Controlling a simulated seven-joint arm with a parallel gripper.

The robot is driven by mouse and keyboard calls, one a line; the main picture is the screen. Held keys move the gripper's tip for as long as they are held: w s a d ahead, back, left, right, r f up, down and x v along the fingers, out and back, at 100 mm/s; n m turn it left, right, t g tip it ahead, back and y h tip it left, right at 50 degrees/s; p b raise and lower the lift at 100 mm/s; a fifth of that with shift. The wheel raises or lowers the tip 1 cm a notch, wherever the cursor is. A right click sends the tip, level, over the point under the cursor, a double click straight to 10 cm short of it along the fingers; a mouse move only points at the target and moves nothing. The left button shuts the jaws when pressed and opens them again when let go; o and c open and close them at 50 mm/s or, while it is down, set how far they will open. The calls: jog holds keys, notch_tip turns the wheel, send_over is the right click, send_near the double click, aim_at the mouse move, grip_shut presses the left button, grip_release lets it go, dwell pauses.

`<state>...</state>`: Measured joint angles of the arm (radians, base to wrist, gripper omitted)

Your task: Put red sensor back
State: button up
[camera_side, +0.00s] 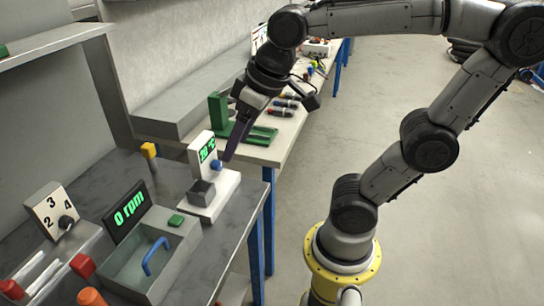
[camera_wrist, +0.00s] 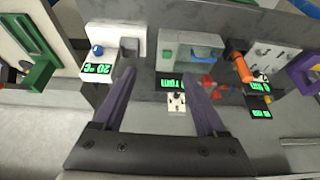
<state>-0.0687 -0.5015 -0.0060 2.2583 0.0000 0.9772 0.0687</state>
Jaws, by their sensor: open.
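My gripper (camera_wrist: 160,75) is open, with two purple fingers spread apart and nothing between them. In the side view my gripper (camera_side: 250,125) hangs above the bench near the white 20 °C station. I cannot tell for sure which object is the red sensor. Red blocks show in the lower left of the side view, one (camera_side: 82,265) beside the grey 0 rpm box and another (camera_side: 12,289) at the left edge. In the wrist view a small red piece (camera_wrist: 208,82) shows by the right finger, partly hidden by it.
The white station (camera_side: 215,198) has a blue knob and a grey cup; it also shows in the wrist view (camera_wrist: 97,70). The 0 rpm box (camera_side: 130,272) has a blue handle. A green stand (camera_side: 218,112) sits on the farther table.

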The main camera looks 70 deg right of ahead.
jog(key=shift+o, duration=0.2)
jog(key=s+d+f, duration=0.1)
jog(key=s+f, duration=0.2)
jog(key=s, duration=0.2)
jog(key=shift+s+d+f+t, duration=0.2)
jog(key=shift+s+f+t, duration=0.1)
jog(key=shift+t, duration=0.1)
jog(key=shift+o, duration=0.3)
jog(key=shift+s+f, duration=0.2)
jog(key=shift+s, duration=0.05)
